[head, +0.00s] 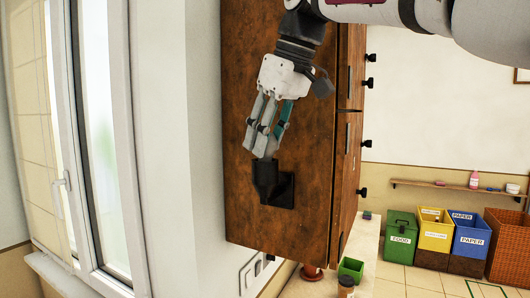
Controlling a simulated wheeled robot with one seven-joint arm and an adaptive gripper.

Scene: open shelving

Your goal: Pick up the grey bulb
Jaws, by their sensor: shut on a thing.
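My gripper (265,148) reaches down in front of the wooden cabinet's side, fingers pointing downward. Its fingers are closed together just above a black fixture (268,180) mounted on the cabinet side by a square plate. The fingers are shut on the grey bulb, which is mostly hidden between them and hard to tell apart from the grey fingers. The fingertips are right at the top of the black fixture. I cannot tell whether the bulb is still seated in it.
The wooden cabinet (240,190) with black knobs stands close behind my gripper. A window (95,150) is at left. Below right are a green pot (351,269) and a brown jar (345,286) on a counter. Green, yellow and blue bins (400,238) stand at right.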

